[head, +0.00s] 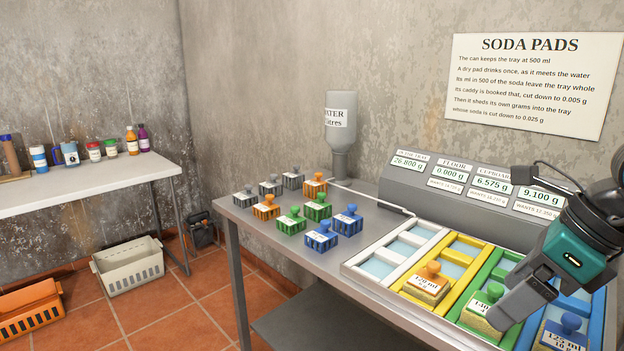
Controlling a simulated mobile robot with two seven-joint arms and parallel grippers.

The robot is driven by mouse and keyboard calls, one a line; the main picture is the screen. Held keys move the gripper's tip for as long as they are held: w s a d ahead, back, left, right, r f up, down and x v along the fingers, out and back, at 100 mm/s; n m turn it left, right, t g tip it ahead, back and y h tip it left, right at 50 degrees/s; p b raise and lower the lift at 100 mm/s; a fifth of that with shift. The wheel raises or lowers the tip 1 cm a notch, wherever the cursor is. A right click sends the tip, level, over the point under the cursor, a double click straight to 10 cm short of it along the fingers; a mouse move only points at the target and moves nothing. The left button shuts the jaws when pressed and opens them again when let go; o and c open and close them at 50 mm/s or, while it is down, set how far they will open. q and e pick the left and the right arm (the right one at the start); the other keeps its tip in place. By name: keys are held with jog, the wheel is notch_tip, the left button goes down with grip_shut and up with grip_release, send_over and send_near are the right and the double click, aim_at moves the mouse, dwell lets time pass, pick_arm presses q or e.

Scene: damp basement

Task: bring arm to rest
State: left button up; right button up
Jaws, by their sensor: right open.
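My right gripper (506,296) comes in from the right over the tray (352,264) of coloured columns. Its jaws are open, with nothing seen between them. Its fingers point down and left, over the green column, close to the green-knobbed pad (482,314); I cannot tell whether they touch it. An orange-knobbed pad (430,284) sits in the yellow column. A blue-knobbed pad (563,337) sits in the blue column at the lower right. My left gripper is not in view.
Several small coloured caddies (320,236) stand on the grey table left of the tray. A water bottle (341,122) and a display console (392,185) stand behind. A side table (80,188) with jars is at left. Crates (130,268) are on the floor.

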jog(key=a+m+g+y+p, duration=0.15)
jog(key=a+m+y, duration=0.25)
jog(key=a+y, duration=1.1)
jog(key=w+d+f+m+t+h+p, duration=0.15)
jog(key=f+m+t+h, duration=0.3)
jog(key=m, duration=0.55)
jog(key=w+d+f+m+t+h, duration=0.15)
jog(key=f+m+t+h, duration=0.35)
jog(key=m, duration=0.5)
jog(key=w+d+f+m+t+h+p, duration=0.1)
jog(key=d+f+m+t+h, duration=0.15)
jog(key=f+m+t, duration=0.55)
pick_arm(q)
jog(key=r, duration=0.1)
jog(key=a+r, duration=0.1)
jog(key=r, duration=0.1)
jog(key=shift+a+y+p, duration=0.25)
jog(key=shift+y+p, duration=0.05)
pick_arm(e)
jog(key=s+f+m+g+h, duration=0.4)
jog(key=s+f+m+g, duration=0.4)
jog(key=s+f, duration=0.3)
notch_tip(320, 180, down, 2)
jog(key=shift+a+f+m+h, duration=0.25)
jog(key=shift+m+h, duration=0.15)
jog(key=shift+m, duration=0.4)
